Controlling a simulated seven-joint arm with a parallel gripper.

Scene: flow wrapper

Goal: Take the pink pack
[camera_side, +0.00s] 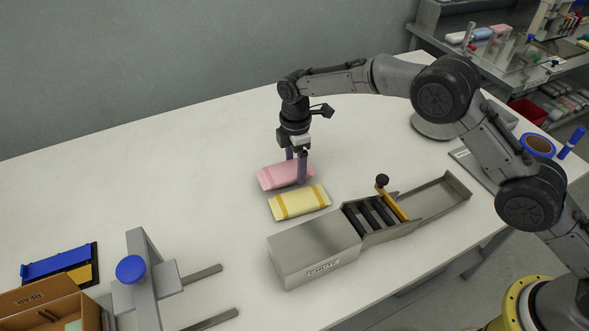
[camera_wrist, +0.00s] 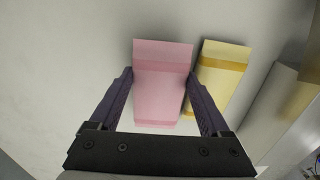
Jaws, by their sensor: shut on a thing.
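The pink pack (camera_side: 279,175) lies on the white table, left of the chute. My gripper (camera_side: 296,172) points down over it and is shut on it, one finger on each long side. In the wrist view the pink pack (camera_wrist: 160,85) sits between the two purple fingers of my gripper (camera_wrist: 160,88). The pack appears to be at table height; I cannot tell whether it is lifted at all. The near finger hides a part of the pack in the side view.
A yellow pack (camera_side: 300,203) lies close beside the pink one; it also shows in the wrist view (camera_wrist: 220,78), right by the right finger. A metal chute with rollers (camera_side: 315,250) stands to the right. A blue-knobbed fixture (camera_side: 140,285) is at front left. The table behind is clear.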

